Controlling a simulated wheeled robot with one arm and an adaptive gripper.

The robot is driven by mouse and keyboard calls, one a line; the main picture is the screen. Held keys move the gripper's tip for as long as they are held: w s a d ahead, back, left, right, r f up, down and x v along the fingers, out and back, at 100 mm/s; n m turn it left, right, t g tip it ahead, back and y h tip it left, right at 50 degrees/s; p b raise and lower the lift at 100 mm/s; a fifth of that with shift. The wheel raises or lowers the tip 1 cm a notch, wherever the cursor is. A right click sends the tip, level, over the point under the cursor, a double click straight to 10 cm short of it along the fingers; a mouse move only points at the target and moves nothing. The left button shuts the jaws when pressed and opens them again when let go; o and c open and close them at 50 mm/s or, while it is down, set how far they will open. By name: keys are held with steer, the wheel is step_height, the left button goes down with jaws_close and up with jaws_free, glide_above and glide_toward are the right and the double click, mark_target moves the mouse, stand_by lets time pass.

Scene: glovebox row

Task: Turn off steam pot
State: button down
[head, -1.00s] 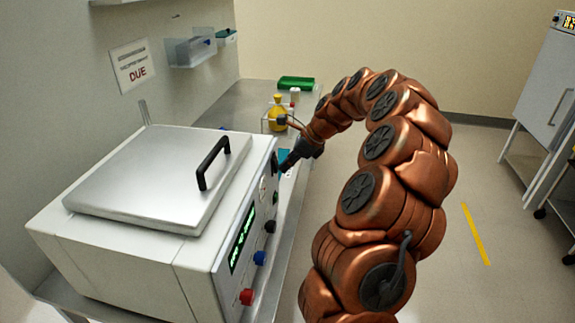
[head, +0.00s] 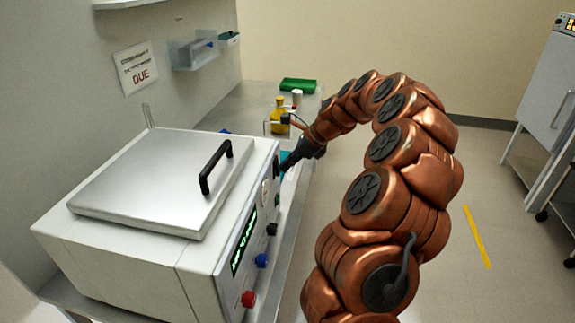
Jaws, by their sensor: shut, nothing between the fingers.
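The steam pot (head: 150,185) is a white box with a steel lid and a black handle (head: 215,167), standing on the bench at left. Its lit green display (head: 243,241) shows on the right-facing front panel, with a red knob (head: 248,299), a blue knob (head: 262,260) and a black knob (head: 271,229). My gripper (head: 286,168) is shut at the far end of this panel, close to it. I cannot tell whether its tips touch the panel. The part of the panel by the fingertips is partly hidden.
A yellow flask (head: 279,116) and a green box (head: 298,85) stand on the bench (head: 242,100) behind the pot. A wall sign (head: 135,68) hangs above. A grey cabinet (head: 547,95) stands at far right. The floor between is clear, with a yellow stripe (head: 477,237).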

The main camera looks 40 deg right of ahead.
steer(key=s+d+f+b+v, duration=0.1)
steer(key=v, duration=1.2)
steer(key=shift+f, duration=0.15)
steer(key=shift+s, duration=0.1)
